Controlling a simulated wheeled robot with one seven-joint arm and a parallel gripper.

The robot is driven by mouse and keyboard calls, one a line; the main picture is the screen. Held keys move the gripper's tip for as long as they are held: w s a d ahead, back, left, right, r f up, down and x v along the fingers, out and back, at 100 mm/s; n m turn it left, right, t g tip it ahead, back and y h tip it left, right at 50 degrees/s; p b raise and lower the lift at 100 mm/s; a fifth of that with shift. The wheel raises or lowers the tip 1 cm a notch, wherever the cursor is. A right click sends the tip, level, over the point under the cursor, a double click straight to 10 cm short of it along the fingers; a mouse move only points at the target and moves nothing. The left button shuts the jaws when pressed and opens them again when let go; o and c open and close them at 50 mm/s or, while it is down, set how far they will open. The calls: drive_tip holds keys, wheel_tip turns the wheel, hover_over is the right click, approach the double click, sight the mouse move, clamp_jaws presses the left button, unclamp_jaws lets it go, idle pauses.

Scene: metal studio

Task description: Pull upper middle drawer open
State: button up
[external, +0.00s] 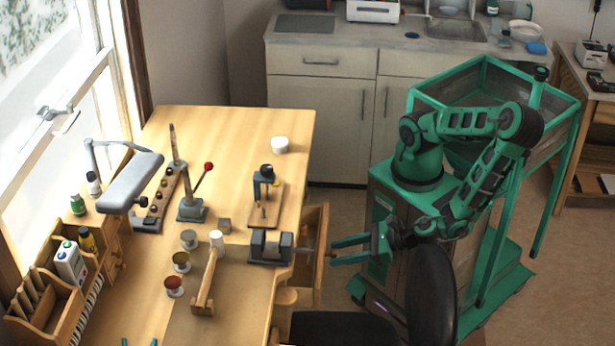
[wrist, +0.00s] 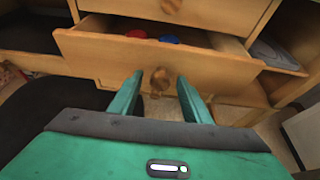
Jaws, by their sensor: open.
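A wooden drawer (wrist: 215,62) stands partly pulled out in the wrist view, with a red and a blue item inside. It also sticks out from the workbench's right side in the external view (external: 321,235). Its round wooden knob (wrist: 160,76) lies between the fingertips of my gripper (wrist: 159,82) as seen by the wrist camera; I cannot tell whether they touch it. My gripper (external: 333,251) is open beside the drawer front in the external view. Another drawer front with a knob (wrist: 171,5) shows above it in the wrist view. I cannot tell which is the upper middle one.
The workbench top (external: 245,130) holds a vise (external: 270,246), a mallet (external: 206,280) and several small cups. A dark chair (external: 432,290) stands near my arm at the front. An open shelf (wrist: 280,58) lies right of the drawer in the wrist view.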

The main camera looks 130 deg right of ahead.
drive_tip(key=shift+w, duration=0.1)
drive_tip(key=shift+c, duration=0.6)
clamp_jaws()
drive_tip(key=shift+s+a, duration=1.55)
drive_tip(key=shift+o, duration=0.6)
unclamp_jaws()
drive_tip(key=v, duration=0.7)
drive_tip(key=shift+s+a, duration=0.2)
drive_tip(key=shift+a, duration=0.1)
drive_tip(key=shift+r, duration=0.15)
